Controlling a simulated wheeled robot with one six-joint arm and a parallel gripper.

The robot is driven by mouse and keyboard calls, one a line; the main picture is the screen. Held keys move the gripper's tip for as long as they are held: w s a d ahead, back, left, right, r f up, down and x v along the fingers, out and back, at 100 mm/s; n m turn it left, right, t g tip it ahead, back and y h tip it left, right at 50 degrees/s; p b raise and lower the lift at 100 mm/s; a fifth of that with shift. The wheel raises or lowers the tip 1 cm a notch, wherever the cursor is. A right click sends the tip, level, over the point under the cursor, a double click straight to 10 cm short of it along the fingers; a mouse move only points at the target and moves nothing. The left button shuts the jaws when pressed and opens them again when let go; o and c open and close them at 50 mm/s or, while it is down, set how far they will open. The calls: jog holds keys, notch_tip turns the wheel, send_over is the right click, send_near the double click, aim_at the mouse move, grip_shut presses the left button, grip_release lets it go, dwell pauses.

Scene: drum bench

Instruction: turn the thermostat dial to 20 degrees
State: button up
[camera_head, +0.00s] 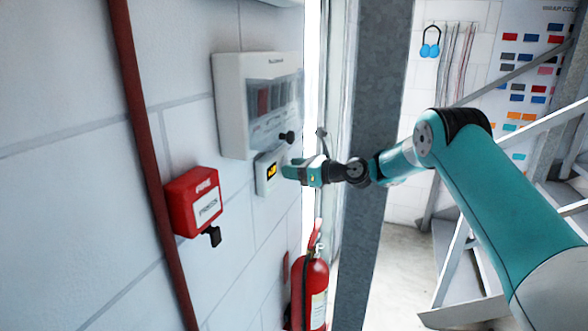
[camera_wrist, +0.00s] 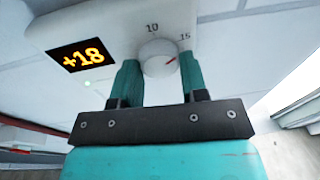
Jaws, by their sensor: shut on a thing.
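The thermostat (camera_head: 266,171) is a small white box on the wall with an orange display. In the wrist view its display (camera_wrist: 82,55) reads +18. The other scale marks are hidden or out of view. My gripper (camera_wrist: 160,82) is shut on the dial, with one teal finger on each side. In the head view my gripper (camera_head: 292,171) reaches the thermostat from the right.
A white panel box (camera_head: 232,105) with a clear cover is right above the thermostat. A red fire call box (camera_head: 193,201) is to its lower left, beside a dark red pipe (camera_head: 139,120). A fire extinguisher (camera_head: 311,292) hangs below. A grey steel post (camera_head: 368,120) stands behind my arm.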

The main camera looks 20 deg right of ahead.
dwell(0.3)
jog(key=o, duration=0.9)
jog(key=b+v, duration=0.8)
jog(key=v, duration=0.9)
jog(key=shift+s+d, duration=0.2)
